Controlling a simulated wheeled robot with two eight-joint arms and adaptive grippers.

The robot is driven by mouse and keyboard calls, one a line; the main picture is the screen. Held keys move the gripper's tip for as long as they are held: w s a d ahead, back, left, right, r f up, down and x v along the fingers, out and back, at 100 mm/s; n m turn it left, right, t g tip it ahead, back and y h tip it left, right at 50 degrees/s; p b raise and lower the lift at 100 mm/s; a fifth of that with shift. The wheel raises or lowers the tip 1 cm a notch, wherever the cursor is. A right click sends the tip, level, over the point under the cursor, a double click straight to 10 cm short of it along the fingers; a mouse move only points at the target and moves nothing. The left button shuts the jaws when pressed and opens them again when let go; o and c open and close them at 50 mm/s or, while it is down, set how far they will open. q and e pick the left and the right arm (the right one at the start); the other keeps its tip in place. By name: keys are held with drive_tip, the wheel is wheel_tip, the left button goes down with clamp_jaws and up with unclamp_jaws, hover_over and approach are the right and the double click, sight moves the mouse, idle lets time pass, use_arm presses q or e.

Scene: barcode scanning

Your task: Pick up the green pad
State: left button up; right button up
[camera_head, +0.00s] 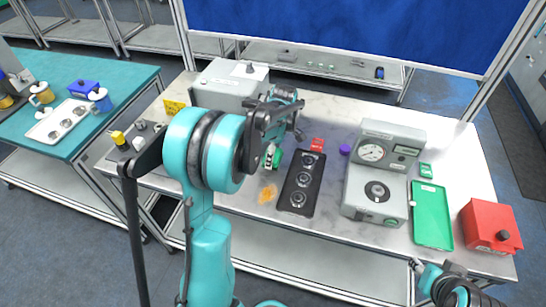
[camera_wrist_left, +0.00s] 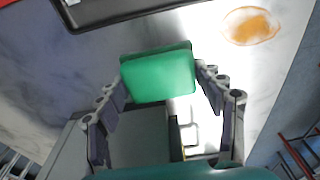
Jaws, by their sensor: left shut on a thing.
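The green pad (camera_wrist_left: 158,72) is a small block held between the two fingers of my left gripper (camera_wrist_left: 160,85) in the left wrist view. In the head view, my left gripper (camera_head: 271,155) is over the marble table, left of the black tray, and only an edge of the green pad (camera_head: 279,158) shows beside it. My teal arm hides part of this area. My right gripper (camera_head: 425,268) shows only partly at the bottom right, near the table's front edge, and its jaws are unclear.
A black tray (camera_head: 290,208) with round parts and a grey dial machine (camera_head: 347,190) stand on the table. A green tray (camera_head: 432,230) and a red box (camera_head: 482,220) are at the right. A grey box (camera_head: 215,82) stands behind. An orange stain (camera_head: 267,194) marks the front.

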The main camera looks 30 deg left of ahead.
use_arm(q)
drive_tip(key=d+r+p, duration=0.3)
drive_tip(key=d+r, duration=0.5)
drive_tip(key=d, duration=0.3)
drive_tip(key=shift+d+r, duration=0.25)
drive_tip(key=shift+d, duration=0.1)
